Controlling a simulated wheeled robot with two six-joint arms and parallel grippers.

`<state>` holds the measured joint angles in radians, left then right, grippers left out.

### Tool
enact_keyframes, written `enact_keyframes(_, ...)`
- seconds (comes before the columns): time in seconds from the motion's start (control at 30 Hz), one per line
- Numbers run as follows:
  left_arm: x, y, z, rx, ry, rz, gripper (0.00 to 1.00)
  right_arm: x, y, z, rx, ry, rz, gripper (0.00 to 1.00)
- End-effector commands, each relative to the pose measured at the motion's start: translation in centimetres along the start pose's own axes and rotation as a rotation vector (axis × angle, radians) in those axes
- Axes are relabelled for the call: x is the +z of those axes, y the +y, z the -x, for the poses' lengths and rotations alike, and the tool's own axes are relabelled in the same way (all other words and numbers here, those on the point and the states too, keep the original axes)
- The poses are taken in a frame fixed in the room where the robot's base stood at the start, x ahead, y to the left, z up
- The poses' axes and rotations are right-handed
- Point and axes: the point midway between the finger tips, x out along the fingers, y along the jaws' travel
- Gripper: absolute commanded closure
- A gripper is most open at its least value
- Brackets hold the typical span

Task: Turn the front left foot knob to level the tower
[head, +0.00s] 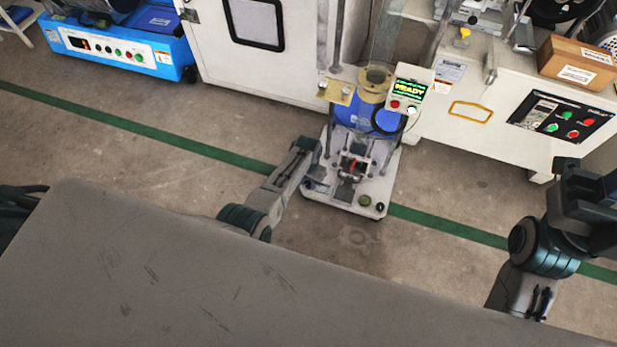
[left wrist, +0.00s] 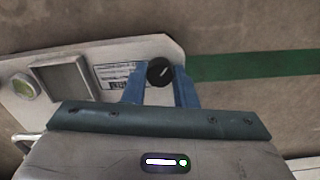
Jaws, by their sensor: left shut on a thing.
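The tower (head: 350,130) stands on a pale base plate (head: 345,203), with a blue body and metal posts. The front left foot knob (left wrist: 160,72) is round and black with a white pointer mark. It sits at the plate's corner in the left wrist view. My left gripper (left wrist: 160,78) is shut on this knob, with one blue finger on each side. In the head view my left arm reaches the plate's left side and the knob is hard to make out. A round green level (head: 365,201) is on the plate's front; it also shows in the left wrist view (left wrist: 24,88).
A display reading READY (head: 410,88) is on the tower's right. White cabinets stand behind, with a blue control box (head: 120,45) at the back left. My right gripper (head: 585,190) is at the far right, dark and partly cut off. Open floor with a green line surrounds the plate.

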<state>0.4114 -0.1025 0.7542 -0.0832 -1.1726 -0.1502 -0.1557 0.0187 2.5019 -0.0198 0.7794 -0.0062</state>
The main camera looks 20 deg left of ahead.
Motion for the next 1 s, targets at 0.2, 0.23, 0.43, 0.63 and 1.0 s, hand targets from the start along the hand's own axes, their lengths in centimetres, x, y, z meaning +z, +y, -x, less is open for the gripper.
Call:
enact_keyframes(0.2,0.0,0.0,0.3,-0.001,-0.004,-0.199,0.98,-0.2,0.1,-1.1,-0.013,-0.005,-0.01,0.64)
enact_keyframes(0.23,-0.1,0.0,0.2,-0.001,-0.004,-0.226,0.98,-0.2,0.1,-1.2,-0.014,-0.004,-0.011,0.64)
enact_keyframes(0.43,-0.1,0.0,0.1,-0.002,-0.007,-0.375,0.98,-0.2,0.1,-1.5,-0.017,-0.008,-0.015,0.64)
enact_keyframes(0.63,-0.1,0.0,0.1,-0.002,-0.008,-0.48,0.98,0.0,0.1,-1.6,-0.026,-0.016,-0.019,0.64)
enact_keyframes(1.0,-0.1,0.0,0.0,-0.003,-0.009,-0.555,0.98,0.0,0.1,-1.4,-0.035,-0.029,-0.023,0.64)
